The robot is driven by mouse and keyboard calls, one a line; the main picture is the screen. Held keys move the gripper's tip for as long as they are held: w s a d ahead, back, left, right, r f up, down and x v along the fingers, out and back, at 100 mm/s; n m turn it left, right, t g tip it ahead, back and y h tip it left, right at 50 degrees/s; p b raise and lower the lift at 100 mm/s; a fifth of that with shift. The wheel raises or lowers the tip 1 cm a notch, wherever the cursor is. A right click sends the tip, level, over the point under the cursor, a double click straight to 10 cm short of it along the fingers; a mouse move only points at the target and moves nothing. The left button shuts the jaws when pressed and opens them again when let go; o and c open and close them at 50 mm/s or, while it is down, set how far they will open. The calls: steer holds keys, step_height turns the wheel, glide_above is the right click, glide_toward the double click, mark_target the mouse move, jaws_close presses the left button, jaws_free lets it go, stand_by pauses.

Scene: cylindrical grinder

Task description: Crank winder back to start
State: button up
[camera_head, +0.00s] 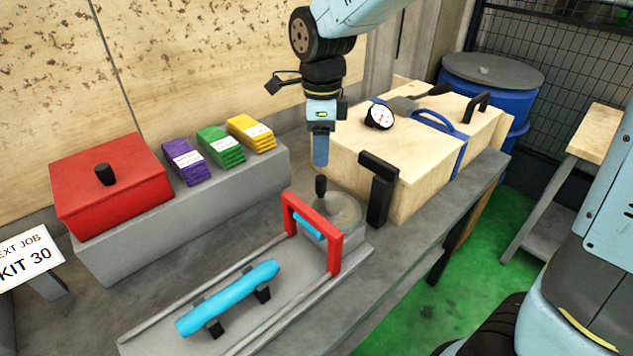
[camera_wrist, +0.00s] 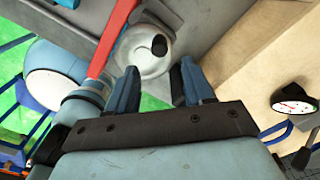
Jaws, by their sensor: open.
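The winder is a round grey disc (camera_head: 345,210) with an upright black knob (camera_head: 321,187), just behind a red frame (camera_head: 335,258). In the wrist view the disc (camera_wrist: 143,62) and its knob (camera_wrist: 159,46) lie beyond my fingertips. My gripper (camera_head: 320,150) points down above the knob, apart from it. In the wrist view its two blue fingers (camera_wrist: 157,76) are spread with nothing between them. A long light-blue roll (camera_head: 228,298) rests on black supports in front of the frame. A short light-blue bar (camera_head: 306,226) sits inside the frame.
A wooden box (camera_head: 400,190) with a dial gauge (camera_head: 380,115) and a black upright block (camera_head: 378,190) stand close right of the disc. A grey ledge (camera_head: 130,250) at left carries a red box (camera_head: 110,185) and purple, green and yellow packs (camera_head: 220,145).

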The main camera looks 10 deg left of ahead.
mark_target(320, 176)
step_height(320, 176, down, 10)
steer(key=shift+r, duration=0.1)
stand_by(0.4)
jaws_close()
steer(key=shift+a+r, duration=0.1)
steer(key=shift+a, duration=0.2)
steer(key=shift+d, duration=0.2)
